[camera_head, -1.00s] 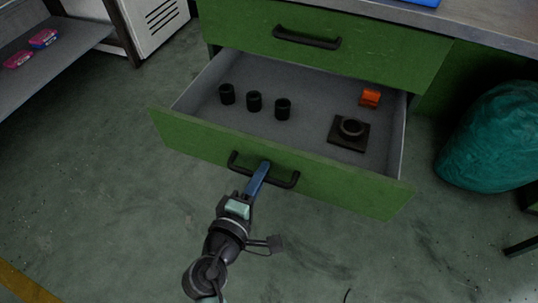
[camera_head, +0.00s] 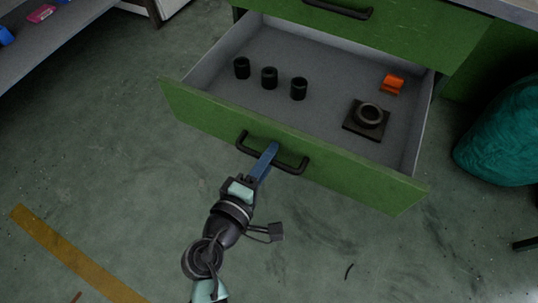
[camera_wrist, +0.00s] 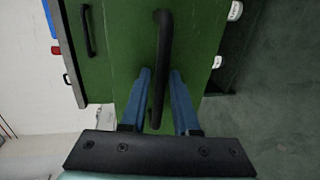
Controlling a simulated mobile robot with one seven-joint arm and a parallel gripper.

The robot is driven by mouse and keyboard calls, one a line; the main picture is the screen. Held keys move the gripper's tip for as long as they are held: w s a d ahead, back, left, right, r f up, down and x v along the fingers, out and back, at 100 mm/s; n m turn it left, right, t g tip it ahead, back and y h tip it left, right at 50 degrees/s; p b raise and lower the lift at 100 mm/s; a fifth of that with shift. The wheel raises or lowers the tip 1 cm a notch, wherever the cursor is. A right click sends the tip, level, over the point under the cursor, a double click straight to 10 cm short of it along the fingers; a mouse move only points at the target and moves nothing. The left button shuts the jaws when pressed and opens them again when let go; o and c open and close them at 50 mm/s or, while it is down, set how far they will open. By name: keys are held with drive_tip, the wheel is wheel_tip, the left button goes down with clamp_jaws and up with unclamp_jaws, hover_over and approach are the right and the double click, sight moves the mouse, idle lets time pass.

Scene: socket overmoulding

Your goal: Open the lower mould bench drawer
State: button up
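The lower drawer (camera_head: 298,154) of the green bench is pulled well out, with its grey interior showing. Its black bar handle (camera_head: 290,167) sits on the front panel and also shows in the wrist view (camera_wrist: 163,40). My gripper (camera_head: 271,150) reaches the middle of the handle from the front. In the wrist view its two blue fingers (camera_wrist: 161,75) lie one on each side of the bar, close against it. Inside the drawer stand three black cylinders (camera_head: 269,77), a dark square plate with a ring (camera_head: 362,129) and an orange part (camera_head: 392,84).
The upper drawer (camera_head: 420,28) above is shut. A teal sack (camera_head: 497,135) stands on the floor at the right. A grey shelf (camera_head: 62,38) with small coloured items is at the upper left. The floor in front of the drawer is clear, with a yellow stripe (camera_head: 75,255) at the left.

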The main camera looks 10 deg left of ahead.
drive_tip(key=p+v, duration=0.3)
drive_tip(key=v, duration=1)
